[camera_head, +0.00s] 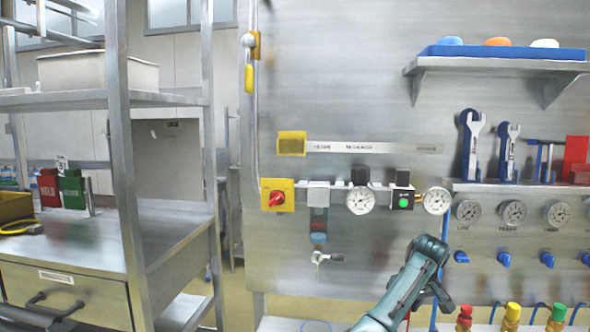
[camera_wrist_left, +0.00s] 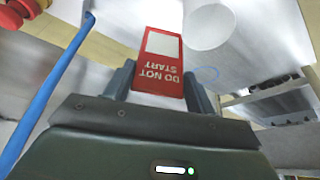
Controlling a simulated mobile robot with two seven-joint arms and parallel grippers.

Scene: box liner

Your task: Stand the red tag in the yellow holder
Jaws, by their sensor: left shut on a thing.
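In the left wrist view, my left gripper (camera_wrist_left: 160,84) is shut on a red tag (camera_wrist_left: 158,62) with a white panel and the words "DO NOT START", upside down in the picture. In the head view, a teal arm of mine (camera_head: 405,290) reaches up from the bottom, right of centre; its fingers and the held tag cannot be made out there. A small yellow square piece (camera_head: 291,143) is on the steel wall panel; I cannot tell whether it is the yellow holder. My right gripper is not in view.
A yellow plate with a red knob (camera_head: 277,195) sits beside pressure gauges (camera_head: 361,199). A shelf with a blue tray (camera_head: 500,52) juts out above right. Bottles with coloured caps (camera_head: 511,316) stand at lower right. Red and green cards (camera_head: 49,188) stand on the left bench.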

